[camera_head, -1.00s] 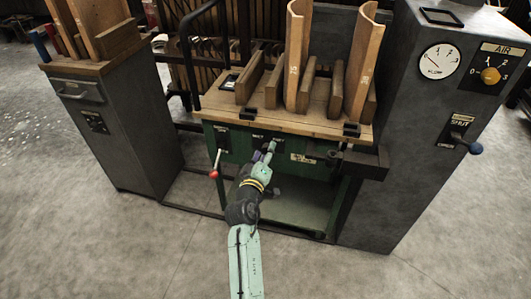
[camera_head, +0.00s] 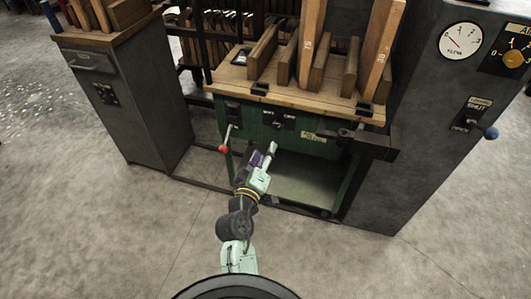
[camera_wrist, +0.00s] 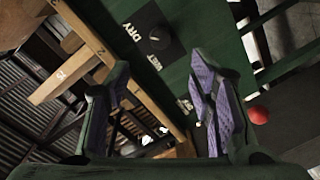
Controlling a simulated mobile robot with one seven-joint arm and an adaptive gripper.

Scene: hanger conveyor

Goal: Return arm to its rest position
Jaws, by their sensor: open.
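My gripper (camera_head: 263,157) is in front of the green bench (camera_head: 310,143), below its front panel, in the head view. My arm reaches up to it from the bottom of the picture. In the wrist view my gripper (camera_wrist: 160,110) is open, its two purple-padded fingers apart, with nothing between them. Past the fingers a dark switch plate (camera_wrist: 150,38) with a knob, marked DRY and WET, shows on the green panel. The fingers look clear of the panel.
A red-knobbed lever (camera_head: 224,148) sticks out at the bench's left front. A grey cabinet (camera_head: 135,115) stands left, and a tall grey cabinet (camera_head: 440,130) with a gauge and blue-knobbed lever (camera_head: 489,132) stands right. Wooden boards (camera_head: 312,45) stand on the bench top. The floor (camera_head: 330,255) in front is clear.

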